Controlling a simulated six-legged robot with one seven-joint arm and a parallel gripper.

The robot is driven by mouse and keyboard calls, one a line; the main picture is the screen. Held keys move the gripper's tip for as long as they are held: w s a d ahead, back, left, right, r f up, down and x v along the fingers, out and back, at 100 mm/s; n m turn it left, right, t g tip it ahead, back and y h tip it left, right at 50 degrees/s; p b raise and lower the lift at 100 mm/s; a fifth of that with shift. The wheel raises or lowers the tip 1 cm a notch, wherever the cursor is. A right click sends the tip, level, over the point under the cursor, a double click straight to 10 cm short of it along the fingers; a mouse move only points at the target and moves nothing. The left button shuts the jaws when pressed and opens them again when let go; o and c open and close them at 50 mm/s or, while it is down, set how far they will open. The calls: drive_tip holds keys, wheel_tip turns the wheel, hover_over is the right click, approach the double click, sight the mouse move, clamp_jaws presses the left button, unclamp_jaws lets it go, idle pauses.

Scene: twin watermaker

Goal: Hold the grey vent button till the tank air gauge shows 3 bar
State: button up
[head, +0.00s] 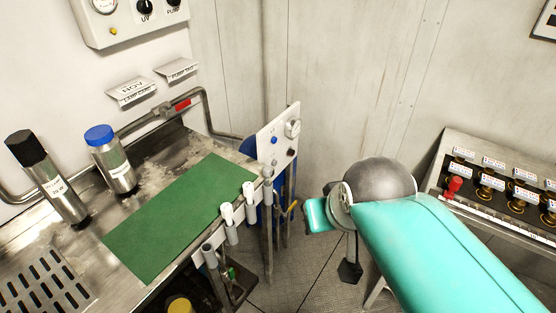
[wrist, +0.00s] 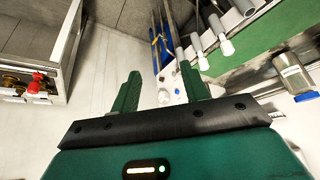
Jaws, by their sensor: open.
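A small white panel (head: 280,133) stands at the end of the steel counter in the head view. It carries a round gauge (head: 293,128), a blue button (head: 274,140) and a small dark button (head: 291,152), which may be the grey vent button. The gauge reading is too small to read. My gripper (wrist: 161,74) is open and empty in the wrist view, with two green fingers. The panel shows beyond and between the fingers, apart from them. In the head view my arm hides most of the gripper.
The counter (head: 160,150) bears a green mat (head: 180,220), a black-capped bottle (head: 45,175) and a blue-capped bottle (head: 112,160). White-topped fittings (head: 228,215) line its front edge. A console (head: 500,190) with a red knob (head: 453,186) stands at right. Floor between is clear.

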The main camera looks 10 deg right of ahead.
clamp_jaws()
idle(1.7)
